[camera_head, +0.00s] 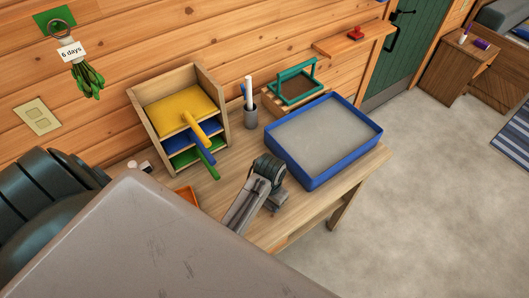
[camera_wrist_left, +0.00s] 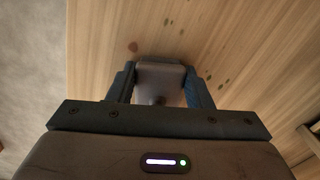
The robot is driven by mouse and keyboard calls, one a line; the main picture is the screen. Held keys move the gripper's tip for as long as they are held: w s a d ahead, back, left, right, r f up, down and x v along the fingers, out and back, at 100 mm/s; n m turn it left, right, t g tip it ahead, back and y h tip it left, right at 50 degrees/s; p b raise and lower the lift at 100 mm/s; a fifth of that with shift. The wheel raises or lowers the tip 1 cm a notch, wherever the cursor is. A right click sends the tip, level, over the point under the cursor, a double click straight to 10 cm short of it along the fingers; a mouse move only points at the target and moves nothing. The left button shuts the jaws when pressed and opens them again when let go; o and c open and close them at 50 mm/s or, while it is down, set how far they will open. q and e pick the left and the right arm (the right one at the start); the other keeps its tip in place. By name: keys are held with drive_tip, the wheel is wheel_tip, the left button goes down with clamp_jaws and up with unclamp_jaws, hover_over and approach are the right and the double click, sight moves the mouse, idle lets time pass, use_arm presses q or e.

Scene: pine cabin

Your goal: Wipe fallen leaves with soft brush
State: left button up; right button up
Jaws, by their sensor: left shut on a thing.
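My left gripper (camera_head: 272,190) is low over the wooden desk, left of the blue tray. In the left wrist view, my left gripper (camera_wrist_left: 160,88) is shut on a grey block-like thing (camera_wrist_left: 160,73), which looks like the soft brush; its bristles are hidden. Small green leaves (camera_wrist_left: 222,83) lie scattered on the desktop (camera_wrist_left: 270,45) right of and beyond the held thing, with others close beside the fingers. In the head view my arm hides this part of the desk and I cannot make out the leaves. My right gripper is not in view.
A blue-rimmed tray with grey filling (camera_head: 320,178) stands right of the gripper. A wooden shelf unit (camera_head: 217,82) with yellow, blue and green pieces stands behind, next to a pen cup (camera_head: 250,112). A teal frame (camera_head: 296,75) stands behind the tray. Open floor (camera_head: 430,190) lies right.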

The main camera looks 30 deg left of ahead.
use_arm(q)
drive_tip(key=shift+f, duration=0.1)
drive_tip(key=shift+r, duration=3)
drive_tip(key=shift+r, duration=0.1)
drive_tip(key=shift+r, duration=1.4)
drive_tip(key=shift+w, duration=0.1)
